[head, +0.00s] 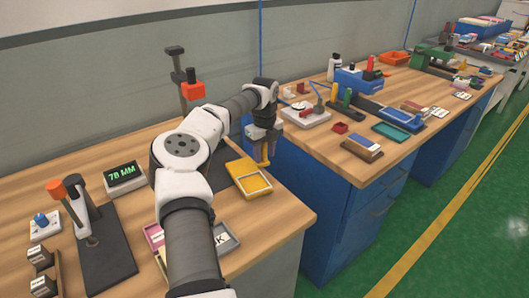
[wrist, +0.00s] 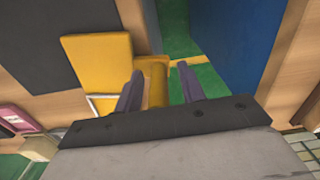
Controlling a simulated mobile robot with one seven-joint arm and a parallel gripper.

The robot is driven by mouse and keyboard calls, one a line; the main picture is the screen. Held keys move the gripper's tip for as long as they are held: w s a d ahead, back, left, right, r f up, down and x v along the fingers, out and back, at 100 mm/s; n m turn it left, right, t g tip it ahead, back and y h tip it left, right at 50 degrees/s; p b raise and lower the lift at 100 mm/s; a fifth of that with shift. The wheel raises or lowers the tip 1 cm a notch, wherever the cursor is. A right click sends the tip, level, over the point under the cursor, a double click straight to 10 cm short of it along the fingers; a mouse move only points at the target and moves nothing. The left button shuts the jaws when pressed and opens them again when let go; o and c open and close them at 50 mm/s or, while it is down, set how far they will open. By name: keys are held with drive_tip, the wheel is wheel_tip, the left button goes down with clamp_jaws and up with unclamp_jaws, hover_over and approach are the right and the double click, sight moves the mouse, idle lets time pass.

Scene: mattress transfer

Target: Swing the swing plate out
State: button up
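A yellow plate (head: 246,171), which looks like the swing plate, lies at the right part of the left bench, over a yellow-rimmed tray (head: 258,191). In the wrist view the plate (wrist: 93,45) is at upper left, with a white and yellow edge below it. A yellow upright tab or handle (wrist: 155,82) stands at its right. My gripper (head: 264,146) points down at this handle (head: 265,160). In the wrist view my gripper (wrist: 160,85) is open, with the handle between its fingers, close to the left finger and with a gap to the right one.
A dark post with an orange block (head: 193,90) stands behind my arm. A display reading 78 MM (head: 125,176) and an orange-topped stand (head: 75,205) are at left.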

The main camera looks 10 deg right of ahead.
wheel_tip(320, 180, up, 14)
drive_tip(key=shift+f+b, duration=0.1)
drive_tip(key=shift+b, duration=0.4)
drive_tip(key=shift+s+f, duration=0.1)
drive_tip(key=shift+s, duration=0.05)
